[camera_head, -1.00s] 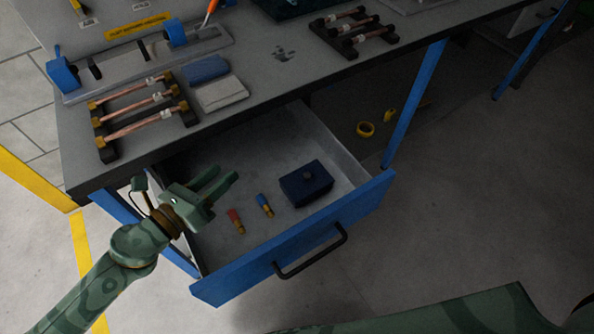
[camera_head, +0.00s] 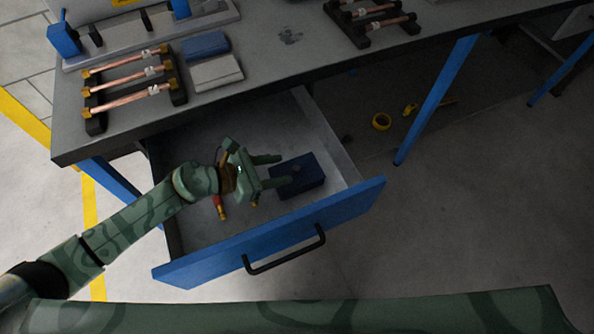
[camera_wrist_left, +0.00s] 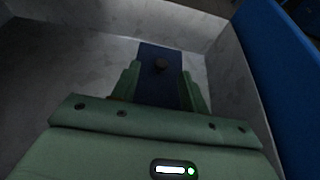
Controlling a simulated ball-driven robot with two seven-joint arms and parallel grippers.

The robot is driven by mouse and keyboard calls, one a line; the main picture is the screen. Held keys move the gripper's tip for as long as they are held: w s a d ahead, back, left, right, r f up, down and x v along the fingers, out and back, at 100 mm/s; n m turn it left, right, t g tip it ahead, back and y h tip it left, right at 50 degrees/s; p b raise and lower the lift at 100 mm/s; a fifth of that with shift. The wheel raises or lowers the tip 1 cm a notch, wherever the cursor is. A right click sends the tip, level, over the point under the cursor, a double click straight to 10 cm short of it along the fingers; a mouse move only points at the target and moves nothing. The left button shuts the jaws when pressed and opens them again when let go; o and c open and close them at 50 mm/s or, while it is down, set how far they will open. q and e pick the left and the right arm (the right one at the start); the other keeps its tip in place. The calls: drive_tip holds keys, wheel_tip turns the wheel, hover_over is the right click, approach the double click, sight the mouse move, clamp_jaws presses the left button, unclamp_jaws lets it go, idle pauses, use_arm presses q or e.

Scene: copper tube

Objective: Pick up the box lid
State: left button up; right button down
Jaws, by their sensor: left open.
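The box lid (camera_head: 304,172) is the dark blue top of a small box in the open drawer, with a small dark knob near its middle. In the left wrist view the lid (camera_wrist_left: 161,88) lies ahead, between the fingers, with its knob (camera_wrist_left: 160,64) beyond the fingertips. My left gripper (camera_head: 279,170) is open over the drawer, its fingers pointing right at the box's left side. The gripper also shows in the left wrist view (camera_wrist_left: 161,82). I cannot tell whether the fingers touch the box. My right gripper is not in view.
The drawer (camera_head: 290,236) is pulled out, with blue front and black handle. A red and brass piece (camera_head: 219,207) lies in it, partly hidden by my left arm. The bench (camera_head: 265,65) above holds copper tubes on racks.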

sight(296, 168)
use_arm(q)
drive_tip(key=x, duration=0.3)
drive_tip(key=shift+d+f, duration=0.15)
drive_tip(key=shift+f, duration=0.05)
clamp_jaws()
drive_tip(key=shift+r, duration=0.1)
